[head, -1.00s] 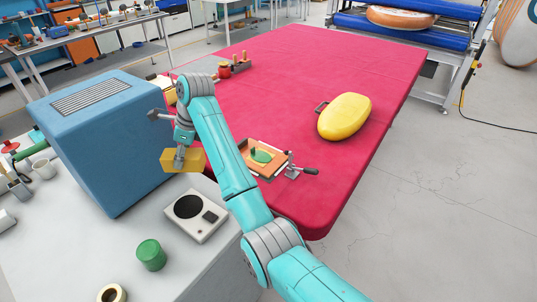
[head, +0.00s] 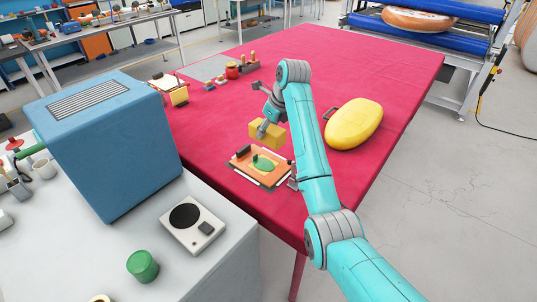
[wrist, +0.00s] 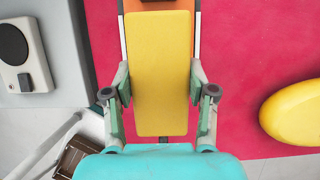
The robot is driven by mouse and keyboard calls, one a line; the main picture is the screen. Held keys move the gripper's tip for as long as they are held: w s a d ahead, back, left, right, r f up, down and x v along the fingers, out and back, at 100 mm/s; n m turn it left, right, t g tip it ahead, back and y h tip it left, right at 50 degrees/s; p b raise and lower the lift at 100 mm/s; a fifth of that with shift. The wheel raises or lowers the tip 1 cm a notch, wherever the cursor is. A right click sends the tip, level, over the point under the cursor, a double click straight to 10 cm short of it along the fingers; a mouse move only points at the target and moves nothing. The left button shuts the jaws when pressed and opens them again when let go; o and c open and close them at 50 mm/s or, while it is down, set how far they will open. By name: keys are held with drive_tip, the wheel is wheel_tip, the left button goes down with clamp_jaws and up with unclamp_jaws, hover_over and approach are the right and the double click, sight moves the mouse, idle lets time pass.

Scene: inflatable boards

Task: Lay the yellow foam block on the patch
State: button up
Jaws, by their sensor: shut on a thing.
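My gripper (head: 265,130) is shut on the yellow foam block (head: 268,136), which hangs above the red table. In the wrist view the block (wrist: 159,75) lies between the two fingers (wrist: 159,95) and hides most of what is below it. The green patch (head: 263,164) sits on an orange-and-white board (head: 243,172) on the red table, just below and in front of the block in the head view. A small upright green piece shows at the patch. The block looks apart from the patch; the exact gap is hard to tell.
A yellow oval float (head: 354,124) lies on the red table (head: 310,60), right of my arm. A blue box (head: 105,135) and a white device (head: 193,225) stand on the grey counter at left. Small jars and tools sit at the table's back left.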

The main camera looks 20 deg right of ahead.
sight(276, 131)
wheel_tip(276, 131, down, 8)
drive_tip(key=shift+f, duration=0.1)
idle(0.4)
drive_tip(key=shift+f, duration=0.6)
drive_tip(key=o, duration=0.8)
drive_tip(key=shift+o, duration=0.2)
drive_tip(key=shift+r, duration=0.15)
drive_tip(key=shift+r, duration=0.3)
drive_tip(key=v, duration=1.2)
drive_tip(key=shift+a, duration=0.1)
drive_tip(key=shift+r, duration=0.2)
